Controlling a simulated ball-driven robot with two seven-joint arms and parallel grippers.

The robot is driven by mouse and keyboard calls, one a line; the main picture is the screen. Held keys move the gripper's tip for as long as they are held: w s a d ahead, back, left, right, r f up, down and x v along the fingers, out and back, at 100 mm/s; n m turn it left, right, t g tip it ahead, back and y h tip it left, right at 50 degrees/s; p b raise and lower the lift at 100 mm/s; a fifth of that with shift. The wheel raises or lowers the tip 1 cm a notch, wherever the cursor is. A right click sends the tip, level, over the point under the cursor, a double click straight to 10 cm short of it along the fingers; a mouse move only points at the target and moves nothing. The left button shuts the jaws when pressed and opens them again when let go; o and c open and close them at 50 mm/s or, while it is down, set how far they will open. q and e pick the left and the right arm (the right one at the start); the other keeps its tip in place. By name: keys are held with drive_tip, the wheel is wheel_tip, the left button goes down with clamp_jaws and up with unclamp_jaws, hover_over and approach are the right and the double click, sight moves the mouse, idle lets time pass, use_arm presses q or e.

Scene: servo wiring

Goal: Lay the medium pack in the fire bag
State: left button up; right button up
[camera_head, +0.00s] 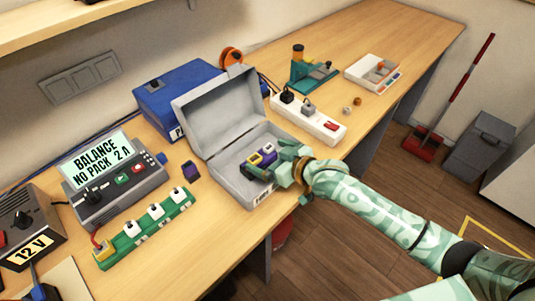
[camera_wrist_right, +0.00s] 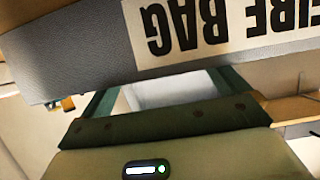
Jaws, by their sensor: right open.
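The fire bag (camera_head: 222,180) is a grey box on the bench with its lid open to the back. Its "FIRE BAG" label (camera_wrist_right: 230,25) fills the top of the right wrist view. Inside the bag lie dark purple packs with a yellow and a white connector (camera_head: 254,159), partly hidden by my gripper. A small dark purple pack (camera_head: 191,171) stands on the bench left of the bag. I cannot tell which pack is the medium one. My right gripper (camera_head: 272,165) is open over the bag's right front part; it also shows in the right wrist view (camera_wrist_right: 168,88), with nothing seen held.
A charger (camera_head: 118,188) reading "BALANCE NO PACK 2A" and a green board with white plugs (camera_head: 145,230) stand at left. A blue box (camera_head: 178,95) is behind the bag. A white power strip (camera_head: 310,120) lies right of it. The bench's front edge is close.

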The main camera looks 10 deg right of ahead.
drive_tip(key=p+v, duration=0.2)
drive_tip(key=v, duration=0.9)
drive_tip(key=shift+f, duration=0.1)
idle(0.7)
